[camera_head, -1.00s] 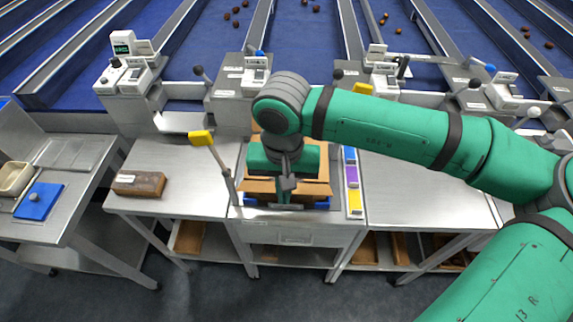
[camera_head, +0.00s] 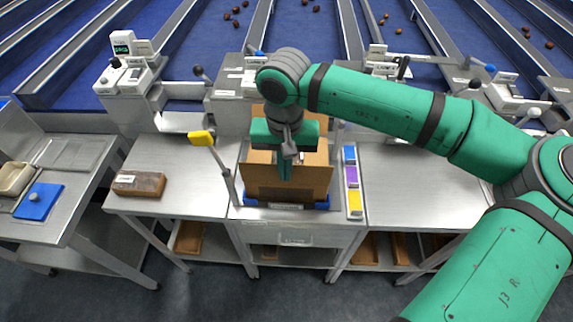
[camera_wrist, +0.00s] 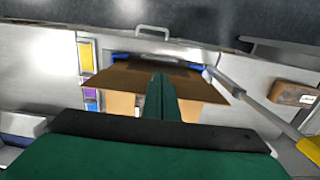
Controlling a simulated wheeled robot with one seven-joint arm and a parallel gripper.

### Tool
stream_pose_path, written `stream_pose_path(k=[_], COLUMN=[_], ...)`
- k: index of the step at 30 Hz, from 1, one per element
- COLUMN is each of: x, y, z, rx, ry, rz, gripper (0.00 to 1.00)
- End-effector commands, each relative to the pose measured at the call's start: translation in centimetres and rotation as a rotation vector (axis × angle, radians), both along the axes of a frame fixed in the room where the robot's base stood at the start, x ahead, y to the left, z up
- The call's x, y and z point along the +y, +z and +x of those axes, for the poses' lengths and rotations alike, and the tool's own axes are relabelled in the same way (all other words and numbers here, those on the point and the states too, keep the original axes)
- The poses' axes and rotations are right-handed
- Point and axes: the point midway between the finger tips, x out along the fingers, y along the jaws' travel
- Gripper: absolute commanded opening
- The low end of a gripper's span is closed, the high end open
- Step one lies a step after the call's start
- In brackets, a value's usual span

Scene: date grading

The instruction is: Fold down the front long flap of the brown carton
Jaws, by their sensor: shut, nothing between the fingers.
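The brown carton (camera_head: 258,189) stands on the middle bench in a blue holder (camera_head: 318,206). Its front long flap (camera_head: 312,178) stands up from the front edge as a broad brown panel; its exact tilt is hard to tell. In the wrist view the flap (camera_wrist: 130,76) spans the middle, with its free edge nearer the camera. My gripper (camera_head: 285,178) is shut and empty, pointing down at the flap's middle. Its fingers (camera_wrist: 158,78) overlap the flap in both views; I cannot tell whether they touch it. Much of the carton's inside is hidden by the flap and gripper.
A yellow-topped post (camera_head: 202,138) stands left of the carton. A strip of coloured blocks (camera_head: 352,180) lies to the right. A labelled brown block (camera_head: 139,184) lies on the left bench. The right bench (camera_head: 405,185) is mostly clear.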

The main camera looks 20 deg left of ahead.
Motion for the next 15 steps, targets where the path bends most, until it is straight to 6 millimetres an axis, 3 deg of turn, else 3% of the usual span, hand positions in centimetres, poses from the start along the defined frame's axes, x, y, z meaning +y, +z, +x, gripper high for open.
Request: stream_pose_path(k=[15], x=[0.9], y=[0.2], z=[3.0], rx=[0.000], ry=[-0.001], rz=[0.000], gripper=[0.00])
